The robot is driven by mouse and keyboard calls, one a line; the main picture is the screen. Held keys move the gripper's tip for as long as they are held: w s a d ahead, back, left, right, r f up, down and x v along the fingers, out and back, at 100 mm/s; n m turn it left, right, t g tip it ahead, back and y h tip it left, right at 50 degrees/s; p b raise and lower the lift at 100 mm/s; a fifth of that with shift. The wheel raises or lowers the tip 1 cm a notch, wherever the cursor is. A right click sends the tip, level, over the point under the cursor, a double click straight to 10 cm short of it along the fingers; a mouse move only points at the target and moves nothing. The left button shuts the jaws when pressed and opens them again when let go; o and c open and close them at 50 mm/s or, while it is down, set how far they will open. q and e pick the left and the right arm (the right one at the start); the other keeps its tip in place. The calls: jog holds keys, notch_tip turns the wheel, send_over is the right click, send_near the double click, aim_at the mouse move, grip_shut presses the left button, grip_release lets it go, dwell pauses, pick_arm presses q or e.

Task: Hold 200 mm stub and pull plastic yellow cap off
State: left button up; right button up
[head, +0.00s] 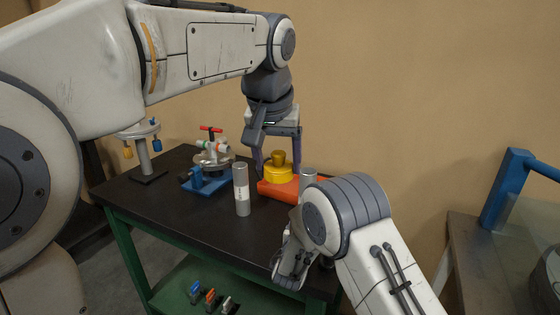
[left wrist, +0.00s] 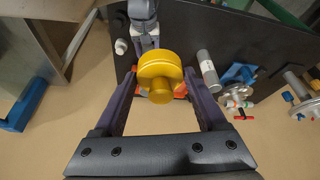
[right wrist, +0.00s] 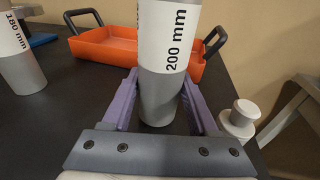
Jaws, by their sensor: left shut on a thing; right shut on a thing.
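The 200 mm stub (right wrist: 163,60) is a grey cylinder with a white label, upright in the right wrist view. My right gripper (right wrist: 160,108) is shut on its lower part. In the head view the stub (head: 308,175) shows a bare grey top, partly hidden behind my right arm. The yellow cap (head: 279,173) is apart from the stub, to its left, over the orange tray (head: 280,192). My left gripper (head: 277,160) points down and is shut on the cap, which also shows between its fingers in the left wrist view (left wrist: 160,70). I cannot tell whether the cap touches the tray.
The 180 mm stub (head: 242,190) stands upright on the dark table (head: 165,195), left of the tray. A valve assembly (head: 213,155) on a blue base stands farther left. The table's front left is clear.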

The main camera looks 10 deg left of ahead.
jog(key=shift+f+b, duration=0.45)
jog(key=shift+b, duration=0.15)
jog(key=shift+f, duration=0.1)
jog(key=o, duration=1.3)
jog(key=shift+o, duration=0.3)
jog(key=shift+f, duration=0.15)
jog(key=shift+s+a+r, duration=0.2)
jog(key=shift+s, duration=1.3)
jog(key=shift+s+a+r, duration=0.15)
jog(key=shift+s, duration=1.3)
jog(key=shift+s+a+r, duration=0.2)
jog(key=shift+s, duration=1.3)
